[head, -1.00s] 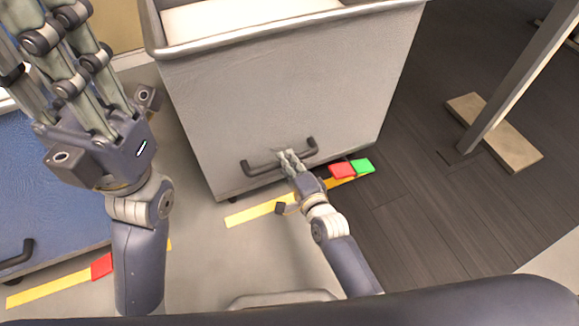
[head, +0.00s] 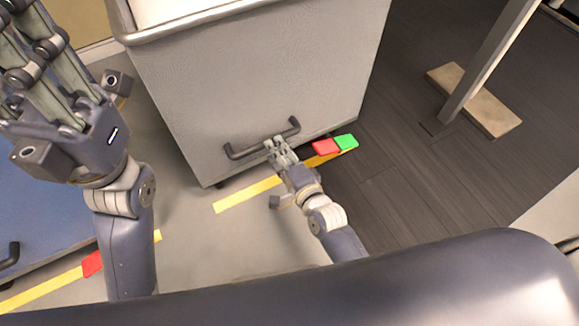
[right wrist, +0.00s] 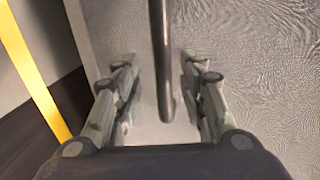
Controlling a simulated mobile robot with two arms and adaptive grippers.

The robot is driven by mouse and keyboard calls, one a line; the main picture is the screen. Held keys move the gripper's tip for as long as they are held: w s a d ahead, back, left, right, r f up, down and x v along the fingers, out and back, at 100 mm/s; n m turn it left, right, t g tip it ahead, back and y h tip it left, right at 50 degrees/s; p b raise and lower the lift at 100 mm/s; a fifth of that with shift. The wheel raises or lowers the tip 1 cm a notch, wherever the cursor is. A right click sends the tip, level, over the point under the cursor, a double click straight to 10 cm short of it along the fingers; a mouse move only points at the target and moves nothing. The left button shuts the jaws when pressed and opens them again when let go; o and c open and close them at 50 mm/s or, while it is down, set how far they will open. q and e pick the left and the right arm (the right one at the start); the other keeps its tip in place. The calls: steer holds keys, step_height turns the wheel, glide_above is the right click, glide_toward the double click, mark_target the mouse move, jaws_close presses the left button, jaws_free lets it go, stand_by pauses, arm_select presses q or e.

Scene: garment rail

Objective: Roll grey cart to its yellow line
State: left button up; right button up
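The grey cart (head: 255,85) stands upright at the centre of the head view, with a dark bar handle (head: 240,152) low on its near face. The yellow line (head: 248,195) lies on the floor just in front of the cart's near bottom edge, with a narrow strip of floor between them. My right gripper (head: 277,145) is at the handle. In the right wrist view the handle bar (right wrist: 160,60) passes between its two spread fingers, with gaps on both sides. My left gripper (head: 35,60) is raised at the left, its fingertips partly cut off by the frame.
A red patch (head: 326,147) and a green patch (head: 346,142) lie at the line's right end. A blue cart (head: 45,215) stands at the left, with another yellow line (head: 45,288) in front. A post on a wooden foot (head: 490,115) stands at the right on dark floor.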

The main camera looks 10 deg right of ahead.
steer(key=v, duration=0.8)
stand_by(0.4)
